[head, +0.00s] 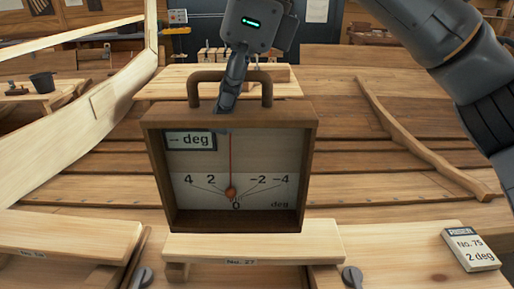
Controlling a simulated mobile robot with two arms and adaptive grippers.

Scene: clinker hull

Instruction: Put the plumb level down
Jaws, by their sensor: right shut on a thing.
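The plumb level (265,152) is a wooden box frame with a handle on top and a pale face marked in degrees. Its thin red line hangs near 0, and its small display reads "-- deg". My right gripper (231,97) comes from above and is shut on the level, at the handle's left part. The level looks upright, facing me. Its lower edge shows just above a pale wooden block (253,246) labelled No. 27; I cannot tell whether they touch. My left gripper is not in view.
A card (470,249) reading "No. 75, 2 deg" lies at right. Another pale board (70,238) is at left. A curved wooden strip (425,140) lies on the hull planks behind. Dark knobs (352,276) stand near the front edge.

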